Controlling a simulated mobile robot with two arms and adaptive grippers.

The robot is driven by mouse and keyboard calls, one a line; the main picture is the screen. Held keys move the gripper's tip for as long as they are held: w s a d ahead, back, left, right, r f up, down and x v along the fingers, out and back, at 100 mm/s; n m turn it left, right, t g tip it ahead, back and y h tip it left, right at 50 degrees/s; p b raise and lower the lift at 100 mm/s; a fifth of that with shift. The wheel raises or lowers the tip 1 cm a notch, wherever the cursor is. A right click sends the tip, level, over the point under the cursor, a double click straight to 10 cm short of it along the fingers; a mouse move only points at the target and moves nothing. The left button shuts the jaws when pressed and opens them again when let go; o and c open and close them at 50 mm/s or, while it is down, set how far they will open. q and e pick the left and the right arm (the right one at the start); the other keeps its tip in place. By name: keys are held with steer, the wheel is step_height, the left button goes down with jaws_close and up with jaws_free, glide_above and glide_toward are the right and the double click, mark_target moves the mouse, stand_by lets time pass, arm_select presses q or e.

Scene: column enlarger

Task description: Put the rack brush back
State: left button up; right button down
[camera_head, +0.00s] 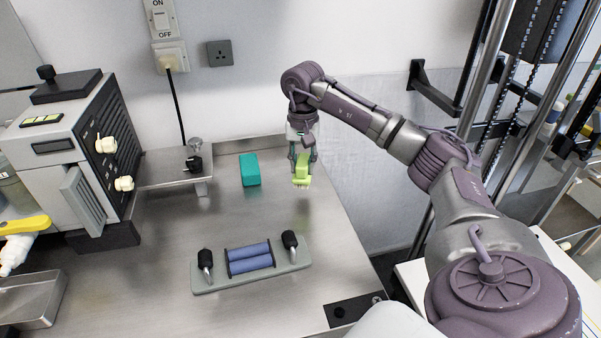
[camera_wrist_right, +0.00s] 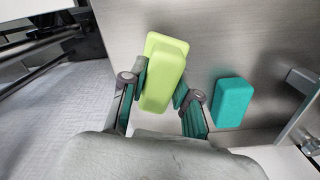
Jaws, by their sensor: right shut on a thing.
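The rack brush (camera_head: 301,173) is yellow-green with pale bristles pointing down, near the back right of the steel bench. It also shows in the right wrist view (camera_wrist_right: 163,80). My right gripper (camera_head: 302,158) reaches down from above with its teal fingers shut on the brush, one on each side of its handle. In the right wrist view the fingers (camera_wrist_right: 163,95) sit against the brush. I cannot tell whether the bristles touch the bench or hang just above it. My left gripper is not in view.
A teal block (camera_head: 250,170) lies just left of the brush. A grey tray with blue rollers and two black-knobbed handles (camera_head: 220,283) lies in front. The enlarger unit (camera_head: 70,150) stands at left. The steel bench (camera_head: 330,235) is bare at right, with its edge beyond.

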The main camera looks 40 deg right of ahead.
mark_target(300, 177)
steer(key=shift+w+a+f, duration=0.1)
steer(key=shift+w+f, duration=0.05)
steer(key=shift+w, duration=0.15)
step_height(300, 177, down, 4)
steer(key=shift+r+p, duration=0.1)
steer(key=shift+p, duration=0.25)
steer(key=shift+f, duration=0.2)
steer(key=c, duration=0.9)
jaws_free()
steer(key=shift+o, duration=0.2)
